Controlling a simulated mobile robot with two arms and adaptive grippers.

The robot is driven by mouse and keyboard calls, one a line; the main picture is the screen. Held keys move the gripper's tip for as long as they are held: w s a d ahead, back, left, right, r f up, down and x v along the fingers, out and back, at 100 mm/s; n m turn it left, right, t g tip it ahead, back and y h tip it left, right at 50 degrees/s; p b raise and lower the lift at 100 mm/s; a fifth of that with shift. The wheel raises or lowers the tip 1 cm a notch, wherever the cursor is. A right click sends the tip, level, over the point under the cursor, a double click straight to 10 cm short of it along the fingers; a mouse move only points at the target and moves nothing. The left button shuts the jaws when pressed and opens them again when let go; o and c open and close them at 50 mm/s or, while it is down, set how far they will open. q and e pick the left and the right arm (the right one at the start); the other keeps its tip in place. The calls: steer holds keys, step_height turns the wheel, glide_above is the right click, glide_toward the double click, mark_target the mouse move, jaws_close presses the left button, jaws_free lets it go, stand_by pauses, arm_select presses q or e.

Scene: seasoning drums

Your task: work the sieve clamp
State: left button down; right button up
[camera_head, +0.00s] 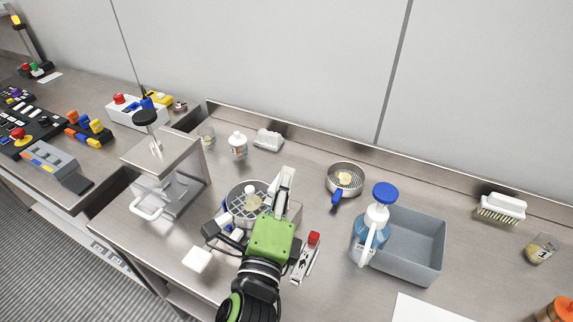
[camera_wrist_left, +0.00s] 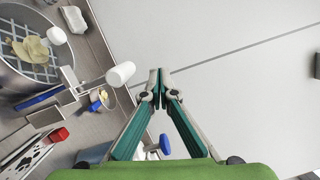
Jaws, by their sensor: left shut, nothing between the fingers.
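A round metal sieve drum (camera_head: 236,216) with a grid and pale yellow pieces stands at the centre of the bench. It fills the upper left of the wrist view (camera_wrist_left: 62,83). There, a metal bracket with a blue part (camera_wrist_left: 38,99) sits at its rim, and a bar runs to a white cylinder (camera_wrist_left: 121,74); I cannot tell whether this is the clamp. My left gripper (camera_head: 288,172) is shut and empty, above and partly hiding the drum's right side. Its fingertips (camera_wrist_left: 160,74) are apart from the white cylinder. My right gripper is not in view.
A red-tipped metal fixture (camera_head: 305,262) lies right of my left gripper. A small sieve with a blue handle (camera_head: 337,200), a blue-capped bottle (camera_head: 372,222) and a grey bin (camera_head: 424,262) stand further right. A metal press stand (camera_head: 185,160) is at left. A wall backs the bench.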

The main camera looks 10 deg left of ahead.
arm_select(q)
steer(key=r, duration=0.5)
steer(key=shift+d, duration=0.2)
steer(key=shift+a, duration=0.1)
